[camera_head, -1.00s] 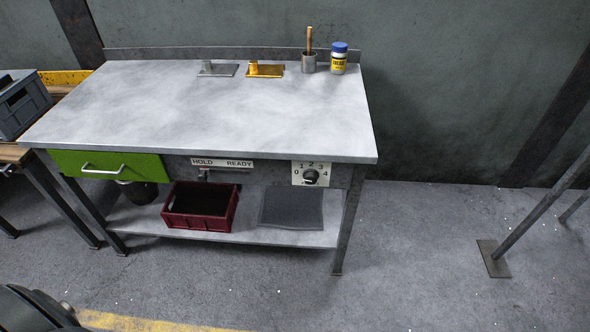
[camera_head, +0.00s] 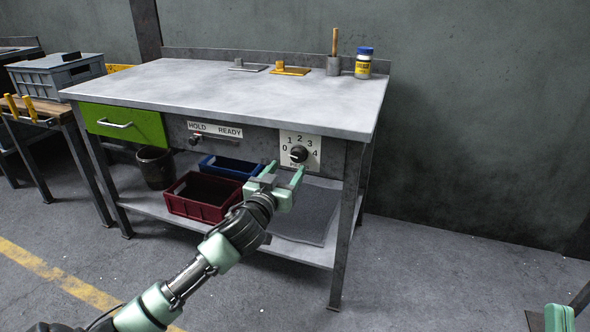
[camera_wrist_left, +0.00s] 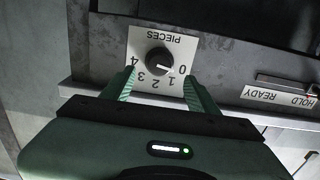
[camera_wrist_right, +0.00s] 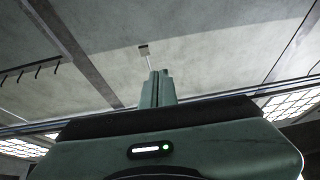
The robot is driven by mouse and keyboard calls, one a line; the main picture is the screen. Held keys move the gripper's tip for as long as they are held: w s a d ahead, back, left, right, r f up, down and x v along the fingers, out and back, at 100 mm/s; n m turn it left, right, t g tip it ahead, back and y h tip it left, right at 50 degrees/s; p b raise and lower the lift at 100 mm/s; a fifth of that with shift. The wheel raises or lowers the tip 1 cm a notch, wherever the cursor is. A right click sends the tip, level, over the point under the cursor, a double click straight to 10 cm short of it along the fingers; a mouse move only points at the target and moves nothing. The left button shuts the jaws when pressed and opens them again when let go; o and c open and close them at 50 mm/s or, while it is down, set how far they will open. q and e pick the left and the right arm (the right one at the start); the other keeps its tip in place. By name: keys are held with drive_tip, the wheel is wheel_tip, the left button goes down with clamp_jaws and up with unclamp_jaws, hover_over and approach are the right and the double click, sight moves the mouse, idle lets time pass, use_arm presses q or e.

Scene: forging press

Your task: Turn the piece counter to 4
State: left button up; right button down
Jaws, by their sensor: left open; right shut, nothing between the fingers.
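The piece counter is a white plate (camera_head: 314,148) on the front of the workbench, with a dark round knob (camera_head: 299,154) and the numbers 0 to 4 around it. In the left wrist view the knob (camera_wrist_left: 157,61) has a white mark that appears to point toward 0. My left gripper (camera_head: 285,170) is open and empty, just below and in front of the dial. In its wrist view the fingers (camera_wrist_left: 160,75) stand apart on either side of the knob, not visibly touching it. My right gripper (camera_wrist_right: 161,76) is shut and empty, far from the bench; it shows partly at the head view's bottom right.
Left of the dial are a HOLD/READY slider (camera_head: 197,140) and a green drawer (camera_head: 122,124). A red crate (camera_head: 203,198), a blue crate (camera_head: 228,168), a dark bucket (camera_head: 155,168) and a grey mat (camera_head: 303,220) are on the lower shelf.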

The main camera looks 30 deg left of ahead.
sight(296, 157)
use_arm(q)
drive_tip(key=b+x, duration=0.1)
drive_tip(key=x, duration=0.5)
drive_tip(key=shift+w, duration=0.55)
drive_tip(key=c, duration=1.2)
use_arm(e)
drive_tip(key=s+r+t+y, duration=0.1)
drive_tip(key=s+r+t, duration=0.3)
drive_tip(key=r, duration=0.1)
drive_tip(key=shift+s+d+y, duration=0.25)
drive_tip(key=shift+d+y, duration=0.05)
